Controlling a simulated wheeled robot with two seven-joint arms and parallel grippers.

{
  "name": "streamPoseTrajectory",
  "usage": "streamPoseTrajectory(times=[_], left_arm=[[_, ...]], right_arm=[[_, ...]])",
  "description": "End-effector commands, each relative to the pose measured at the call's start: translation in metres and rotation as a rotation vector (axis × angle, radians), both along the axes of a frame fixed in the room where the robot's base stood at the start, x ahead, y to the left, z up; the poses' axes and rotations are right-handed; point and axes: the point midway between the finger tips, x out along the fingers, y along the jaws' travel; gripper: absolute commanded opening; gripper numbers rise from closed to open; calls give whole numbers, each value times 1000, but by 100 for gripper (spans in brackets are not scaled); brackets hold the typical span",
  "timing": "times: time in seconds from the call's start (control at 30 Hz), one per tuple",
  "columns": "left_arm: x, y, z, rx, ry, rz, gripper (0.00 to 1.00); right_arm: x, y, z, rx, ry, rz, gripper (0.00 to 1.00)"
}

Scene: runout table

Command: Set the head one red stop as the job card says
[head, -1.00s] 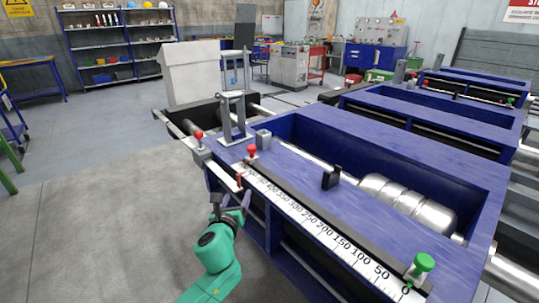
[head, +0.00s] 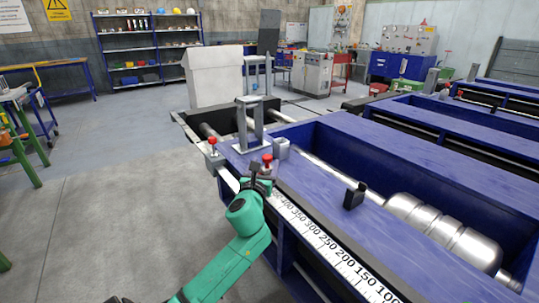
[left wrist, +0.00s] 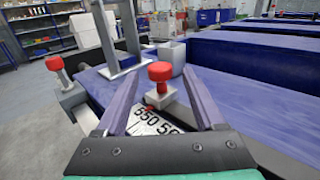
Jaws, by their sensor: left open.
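A red-knobbed stop (head: 267,158) sits on the white number scale (head: 322,240) along the front of the blue table (head: 300,178). In the left wrist view this red stop (left wrist: 159,72) stands between my open fingers, near the 550 mark; I cannot tell if they touch it. My left gripper (head: 260,171) is open at the stop in the head view. A second red knob (head: 212,142) is on a grey block at the table's left end; it also shows in the left wrist view (left wrist: 54,63). I see no readable job card. My right gripper is not in view.
A grey metal frame (head: 250,125) and a small grey box (head: 281,148) stand just behind the stop. A black block (head: 354,196) is further right on the table. A shiny stepped metal shaft (head: 430,225) lies in the trough. Grey floor is open at left.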

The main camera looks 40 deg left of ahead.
Motion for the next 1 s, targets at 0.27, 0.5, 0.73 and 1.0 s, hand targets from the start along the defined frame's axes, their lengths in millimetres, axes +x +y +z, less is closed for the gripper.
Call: streamPoseTrajectory(times=[0.27,0.5,0.73,1.0], left_arm=[[52,28,0,-2,-2,1,70],[59,32,0,0,1,-1,70],[59,32,0,-1,0,0,17],[59,32,0,-1,0,0,0]], right_arm=[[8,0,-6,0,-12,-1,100],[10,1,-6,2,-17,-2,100],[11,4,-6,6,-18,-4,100],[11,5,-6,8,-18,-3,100]])
